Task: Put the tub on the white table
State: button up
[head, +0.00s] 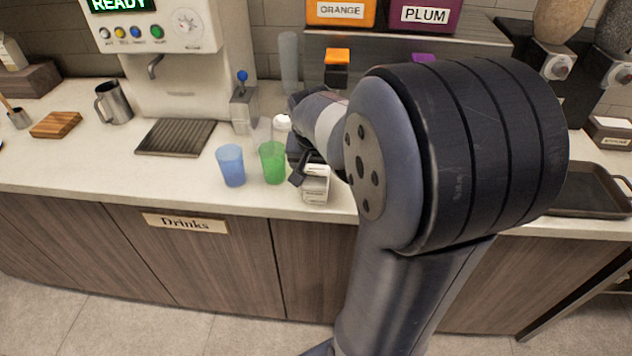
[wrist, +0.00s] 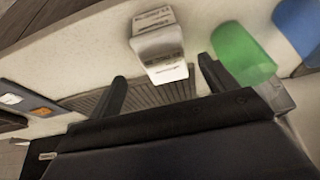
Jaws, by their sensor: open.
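A small white tub-like container (head: 316,186) with dark print stands on the pale counter (head: 110,165) near its front edge. In the wrist view, the container (wrist: 157,46) is just beyond and between my fingertips. My gripper (head: 300,170) shows as dark fingers beside the container in the head view, partly hidden by my arm. In the wrist view, my gripper (wrist: 162,69) is open, with nothing clearly held between its fingers. I cannot tell whether a finger touches the container. No separate white table is in view.
A green cup (head: 272,163) and a blue cup (head: 231,166) stand left of the container. Behind them are a lever dispenser (head: 243,108) and a drip tray (head: 176,137). A metal pitcher (head: 114,103) and wooden block (head: 56,124) stand left. A dark tray (head: 590,192) lies right.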

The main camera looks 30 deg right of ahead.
aim_at(316, 174)
jog(key=shift+w+p+x, duration=0.1)
jog(key=shift+p+x, duration=0.05)
jog(key=shift+x, duration=1.8)
jog(key=shift+w+p+x, duration=0.15)
jog(key=shift+x, duration=1.8)
jog(key=shift+a, duration=0.15)
jog(key=shift+f+b, duration=0.2)
jog(key=shift+b, duration=0.15)
jog(key=shift+c, duration=0.6)
jog(key=c, duration=1)
jog(key=shift+c, duration=1.2)
jog(key=shift+r, duration=0.1)
